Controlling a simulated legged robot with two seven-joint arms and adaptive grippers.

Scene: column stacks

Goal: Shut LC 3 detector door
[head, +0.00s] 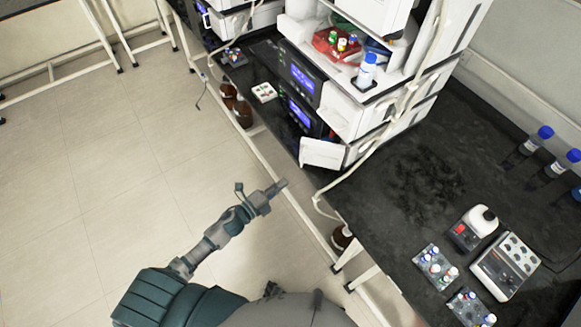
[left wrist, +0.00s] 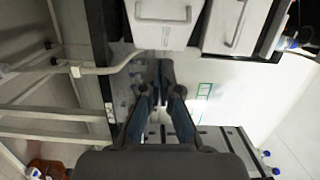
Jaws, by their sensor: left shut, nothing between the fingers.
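A white stack of instrument modules (head: 355,108) stands on the black bench. A white door (head: 322,153) low on its front sticks out open toward the aisle, beside a lit blue display (head: 300,113). I cannot read an LC 3 label. My left gripper (head: 281,184) is shut and empty, over the floor in front of the bench, apart from the door and below-left of it in the head view. In the left wrist view its fingers (left wrist: 167,72) are together, below a white panel with a handle (left wrist: 161,22). My right gripper is not in view.
Blue-capped bottles (head: 537,140), a vial rack (head: 435,267) and a small device (head: 507,266) are on the right of the bench (head: 400,215). A white bench frame (head: 335,245) runs below. The tiled floor at left is clear.

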